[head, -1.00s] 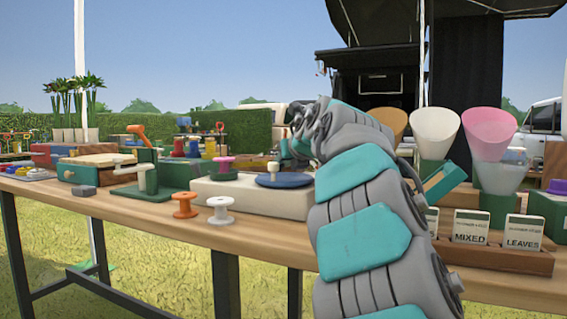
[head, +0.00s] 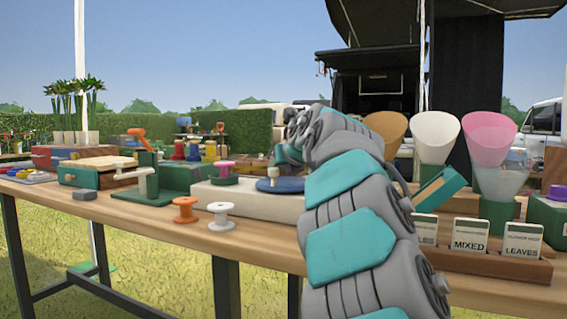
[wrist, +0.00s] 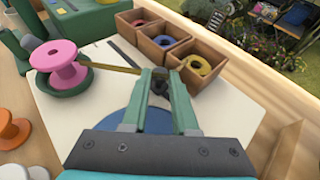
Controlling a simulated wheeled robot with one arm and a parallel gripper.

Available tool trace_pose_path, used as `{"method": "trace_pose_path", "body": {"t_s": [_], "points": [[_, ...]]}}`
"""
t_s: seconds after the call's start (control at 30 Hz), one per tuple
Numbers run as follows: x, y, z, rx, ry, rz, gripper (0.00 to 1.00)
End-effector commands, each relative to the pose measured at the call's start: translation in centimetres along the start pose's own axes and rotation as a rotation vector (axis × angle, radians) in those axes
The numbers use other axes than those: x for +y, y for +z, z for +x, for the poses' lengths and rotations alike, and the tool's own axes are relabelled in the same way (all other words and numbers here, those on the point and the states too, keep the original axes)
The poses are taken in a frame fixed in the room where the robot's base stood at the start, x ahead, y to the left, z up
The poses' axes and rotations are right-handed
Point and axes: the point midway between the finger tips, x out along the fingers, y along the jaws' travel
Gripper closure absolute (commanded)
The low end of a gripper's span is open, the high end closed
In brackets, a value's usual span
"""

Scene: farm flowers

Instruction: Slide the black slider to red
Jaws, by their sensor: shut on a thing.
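My gripper (wrist: 160,74) is over a cream board (wrist: 100,95) in the wrist view, with its two green fingers close together. It is shut on a small black slider (wrist: 160,84), of which only a dark bit shows between the fingers. A dark slot (wrist: 122,52) in the board runs from the fingers up and left along the row of wooden boxes. The boxes hold a red spool (wrist: 143,22), a blue spool (wrist: 165,41) and a yellow spool (wrist: 198,64). The fingers are beside the yellow end of the row. In the head view my arm hides the gripper.
A pink spool (wrist: 60,60) stands on a green base left of the fingers. A blue disc (wrist: 145,118) lies under the gripper. Orange (head: 185,209) and white (head: 221,214) spools stand at the front. Seed cones and card packets are right of my arm.

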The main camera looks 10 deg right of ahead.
Motion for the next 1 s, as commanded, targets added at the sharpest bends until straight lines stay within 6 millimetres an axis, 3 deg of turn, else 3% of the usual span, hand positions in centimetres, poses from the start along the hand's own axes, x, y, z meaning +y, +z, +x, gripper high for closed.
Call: {"method": "trace_pose_path", "body": {"t_s": [0.1, 0.5, 0.97, 1.0], "points": [[1.3, 1.4, 0.8, 0.002, -0.002, -0.001, 1.00], [5.1, 2.7, 4.5, -0.001, -0.003, -0.002, 1.00], [5.7, 2.4, 5.3, -0.005, -0.005, 0.000, 1.00], [5.7, 2.4, 5.3, -0.005, -0.005, 0.000, 0.71]]}}
